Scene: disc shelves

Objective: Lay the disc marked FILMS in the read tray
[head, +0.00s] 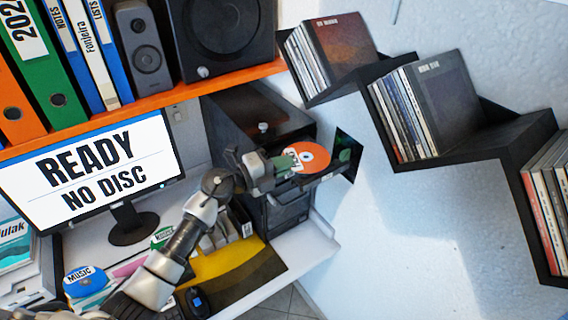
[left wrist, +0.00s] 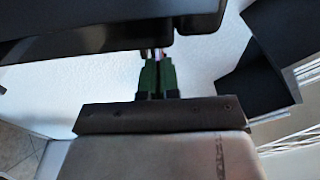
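An orange disc (head: 313,155) with a white label is at the tips of my left gripper (head: 288,166). The label's lettering is partly covered and too small to read surely. The green fingers look closed on the disc's left edge. In the left wrist view the fingers (left wrist: 157,78) are close together, with a thin edge between them under a dark overhanging body. The black read tray (head: 330,174) sticks out of the dark computer tower, and the disc is over or just above it; I cannot tell whether they touch. My right gripper is not in view.
The monitor (head: 92,165) reads READY, NO DISC. A blue MUSIC disc (head: 84,280) and a green disc (head: 163,237) are on the desk. The computer tower (head: 262,125) stands beside the wall, with black zigzag shelves (head: 470,143) to the right.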

